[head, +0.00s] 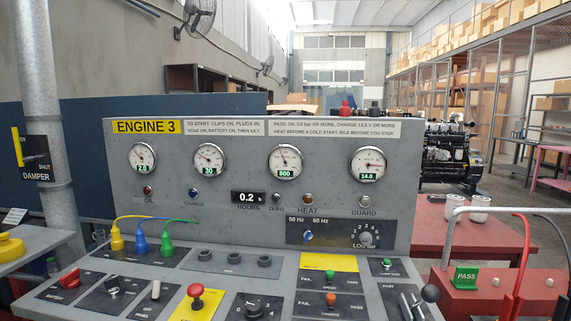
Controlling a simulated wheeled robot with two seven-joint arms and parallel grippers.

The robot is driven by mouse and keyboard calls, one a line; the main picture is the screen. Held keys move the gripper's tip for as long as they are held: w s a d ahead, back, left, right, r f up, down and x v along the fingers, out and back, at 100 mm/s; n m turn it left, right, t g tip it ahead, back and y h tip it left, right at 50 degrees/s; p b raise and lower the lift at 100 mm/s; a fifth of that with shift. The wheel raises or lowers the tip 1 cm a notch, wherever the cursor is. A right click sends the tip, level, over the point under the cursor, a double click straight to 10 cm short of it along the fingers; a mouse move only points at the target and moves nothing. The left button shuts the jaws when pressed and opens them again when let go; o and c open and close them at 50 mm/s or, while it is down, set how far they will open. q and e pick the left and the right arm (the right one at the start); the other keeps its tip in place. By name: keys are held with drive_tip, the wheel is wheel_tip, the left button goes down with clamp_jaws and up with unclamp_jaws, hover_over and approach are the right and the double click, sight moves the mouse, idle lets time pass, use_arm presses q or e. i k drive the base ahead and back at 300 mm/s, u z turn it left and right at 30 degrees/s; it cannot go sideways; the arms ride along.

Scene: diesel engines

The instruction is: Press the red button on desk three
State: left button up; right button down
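The desk labelled ENGINE 3 (146,127) fills the middle of the head view. A red mushroom-shaped button (196,291) stands up from a yellow plate (190,310) at the front of its sloping grey panel. It looks raised, and nothing touches it. A separate red knob or switch (70,278) sits on a dark plate at the panel's left. Neither of my grippers shows in this view.
The upright panel carries several round gauges (285,162). Yellow, blue and green plugs (140,242) with cables stand at the panel's left. A red bench (500,300) with a green PASS sign (466,277) adjoins on the right.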

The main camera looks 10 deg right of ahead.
sight(194, 291)
drive_tip(key=z, duration=1.45)
drive_tip(key=k, duration=0.6)
drive_tip(key=u, duration=0.25)
